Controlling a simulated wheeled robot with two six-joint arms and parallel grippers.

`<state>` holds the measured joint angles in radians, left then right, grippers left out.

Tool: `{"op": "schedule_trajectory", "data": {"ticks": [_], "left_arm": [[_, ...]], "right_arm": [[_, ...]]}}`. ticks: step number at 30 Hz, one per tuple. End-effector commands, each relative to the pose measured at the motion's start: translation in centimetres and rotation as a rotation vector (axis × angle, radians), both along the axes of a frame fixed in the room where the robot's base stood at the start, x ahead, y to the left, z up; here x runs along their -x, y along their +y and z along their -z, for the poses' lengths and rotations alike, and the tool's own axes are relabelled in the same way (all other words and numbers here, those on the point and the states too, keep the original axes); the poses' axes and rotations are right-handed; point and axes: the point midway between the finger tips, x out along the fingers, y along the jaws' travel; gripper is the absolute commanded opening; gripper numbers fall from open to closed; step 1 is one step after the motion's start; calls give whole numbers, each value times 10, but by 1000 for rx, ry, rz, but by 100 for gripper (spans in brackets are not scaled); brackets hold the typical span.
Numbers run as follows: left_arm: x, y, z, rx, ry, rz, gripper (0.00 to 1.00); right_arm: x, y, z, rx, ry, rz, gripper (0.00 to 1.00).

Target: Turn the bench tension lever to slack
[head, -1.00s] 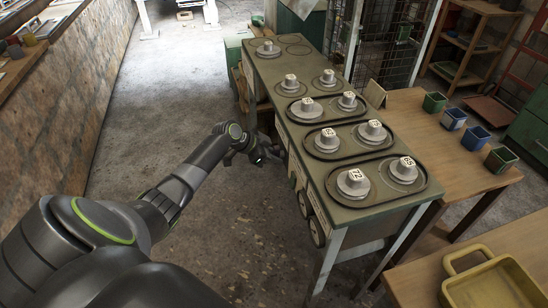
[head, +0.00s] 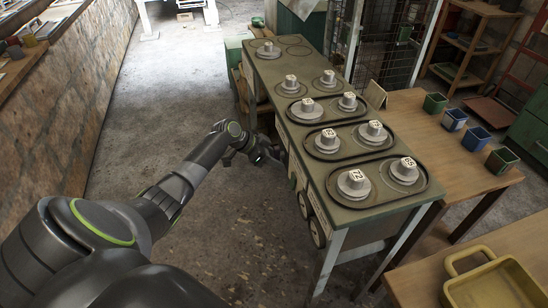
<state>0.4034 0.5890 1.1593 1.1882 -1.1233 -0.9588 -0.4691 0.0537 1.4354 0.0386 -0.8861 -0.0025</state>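The green belt-drive bench (head: 350,214) stands right of centre, with pulleys and black belts on its top. Its left side panel carries pale labels and round dials (head: 317,232). I cannot make out the tension lever; it may be hidden by my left gripper or too small to tell. My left gripper (head: 276,162) is at that side panel, below the top edge, about midway along the bench. Its fingers are dark and small, so I cannot tell whether they are open, shut or touching anything. My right gripper is not in view.
A wooden table (head: 446,165) with several small bins stands to the right of the bench. A yellow tray (head: 492,284) lies at the lower right. A wire-mesh cage (head: 398,45) is behind. The concrete floor (head: 140,115) left of the bench is clear.

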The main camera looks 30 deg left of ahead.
Motion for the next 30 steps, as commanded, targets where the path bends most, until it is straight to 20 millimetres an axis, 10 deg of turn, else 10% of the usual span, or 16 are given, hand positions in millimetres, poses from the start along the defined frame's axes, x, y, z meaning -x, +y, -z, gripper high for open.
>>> {"op": "schedule_trajectory", "data": {"ticks": [11, 30], "left_arm": [[9, 10, -14, -4, -4, 0, 40], [82, 73, -109, -5, 1, -1, 40]], "right_arm": [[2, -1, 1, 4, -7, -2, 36], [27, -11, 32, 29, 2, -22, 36]]}}
